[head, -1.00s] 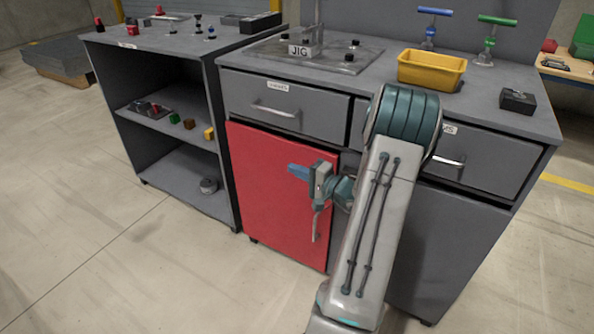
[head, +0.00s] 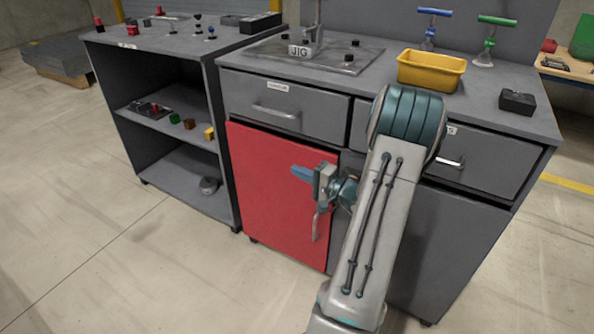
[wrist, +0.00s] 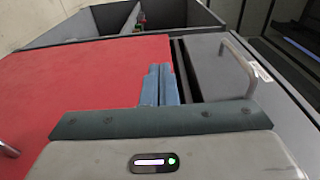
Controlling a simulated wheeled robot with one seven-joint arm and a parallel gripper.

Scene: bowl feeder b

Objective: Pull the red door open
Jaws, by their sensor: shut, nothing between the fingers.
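The red door (head: 272,190) fills the lower left of the grey cabinet, under a drawer. It looks shut or nearly shut; I cannot tell if it stands slightly ajar. Its upright metal handle (head: 315,226) is near the right edge, just below my gripper. In the wrist view the red door (wrist: 85,85) spreads across the left, with a bit of handle (wrist: 8,150) at the left edge. My gripper (head: 293,170) is shut and empty, its blue fingers in front of the door's upper right part. In the wrist view the fingertips (wrist: 160,68) overlap the door's upper edge; contact is unclear.
A grey drawer (head: 285,102) with a bar handle (head: 275,112) is above the door; it also shows in the wrist view (wrist: 215,75). An open shelf unit (head: 165,110) stands to the left. A yellow bin (head: 431,72) sits on the cabinet top. The floor before the door is clear.

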